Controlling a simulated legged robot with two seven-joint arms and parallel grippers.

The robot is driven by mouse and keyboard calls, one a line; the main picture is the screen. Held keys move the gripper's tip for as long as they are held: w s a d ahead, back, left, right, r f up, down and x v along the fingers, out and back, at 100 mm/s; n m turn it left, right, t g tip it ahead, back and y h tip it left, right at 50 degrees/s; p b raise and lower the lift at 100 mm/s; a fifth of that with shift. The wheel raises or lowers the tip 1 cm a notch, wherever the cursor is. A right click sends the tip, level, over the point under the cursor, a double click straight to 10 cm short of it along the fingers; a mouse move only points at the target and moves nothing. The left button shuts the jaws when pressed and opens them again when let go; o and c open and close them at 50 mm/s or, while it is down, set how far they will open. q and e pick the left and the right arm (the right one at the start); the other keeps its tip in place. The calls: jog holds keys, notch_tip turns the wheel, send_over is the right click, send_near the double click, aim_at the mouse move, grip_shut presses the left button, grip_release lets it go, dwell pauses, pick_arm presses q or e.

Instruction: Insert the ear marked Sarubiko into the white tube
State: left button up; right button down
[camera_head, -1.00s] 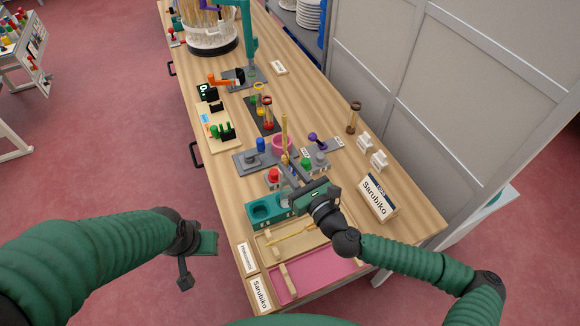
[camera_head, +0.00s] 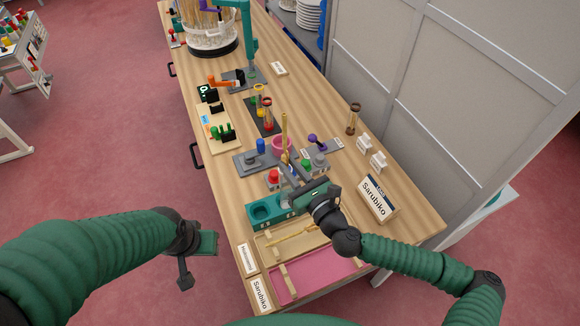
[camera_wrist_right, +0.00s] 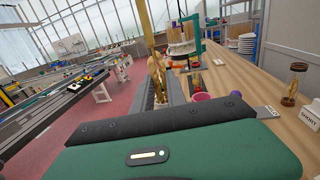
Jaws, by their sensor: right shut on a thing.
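My right gripper (camera_head: 288,170) is shut on a golden wheat ear (camera_head: 284,130) and holds it upright above the near part of the bench. In the right wrist view the ear (camera_wrist_right: 158,78) stands between the fingers, partly hidden by them. I cannot read a mark on it. A Sarubiko card (camera_head: 260,294) lies by the pink tray (camera_head: 325,280), and a Sarubiko sign (camera_head: 376,198) stands right of the gripper. I cannot pick out the white tube for certain. My left gripper (camera_head: 188,265) hangs left of the bench, apart from everything; its jaws are unclear.
A teal block (camera_head: 263,212) with a round hole sits just below my right gripper. A wooden tray (camera_head: 265,252) holds another ear (camera_head: 294,236).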

aim_at(286, 143)
jog(key=shift+r+p, duration=3.2)
jog(key=shift+r, duration=0.8)
jog(key=shift+f, duration=0.1)
jog(key=shift+f+b, duration=4.65)
jog(key=shift+f, duration=0.4)
jog(key=shift+r+p, duration=4.45)
jog(key=shift+r, duration=0.7)
